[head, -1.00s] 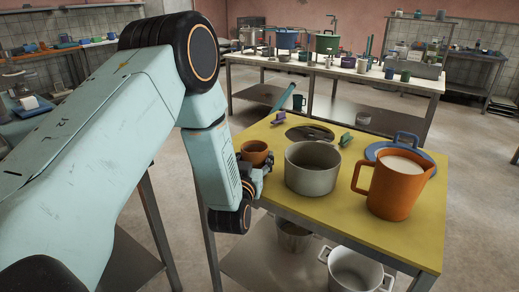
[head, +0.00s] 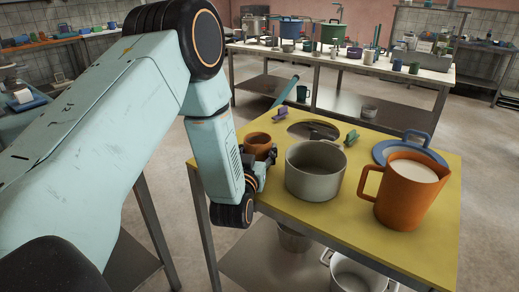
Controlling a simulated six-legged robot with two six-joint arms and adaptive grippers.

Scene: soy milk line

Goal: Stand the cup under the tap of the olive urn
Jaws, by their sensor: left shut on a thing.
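A small terracotta-brown cup (head: 257,142) is at the left edge of the yellow table, left of a grey pot. My left gripper (head: 263,157) is at the cup's near right side, shut on it and partly hidden by my wrist. The cup looks upright; I cannot tell whether it touches the table. A green vessel (head: 332,33), which looks like the olive urn, stands on the far white table. Its tap is too small to make out. My right gripper is not in view.
The yellow table (head: 335,228) also holds the grey pot (head: 313,176), an orange jug (head: 402,196) of white liquid and a blue lid (head: 392,151). The far table (head: 440,78) carries several cups and vessels.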

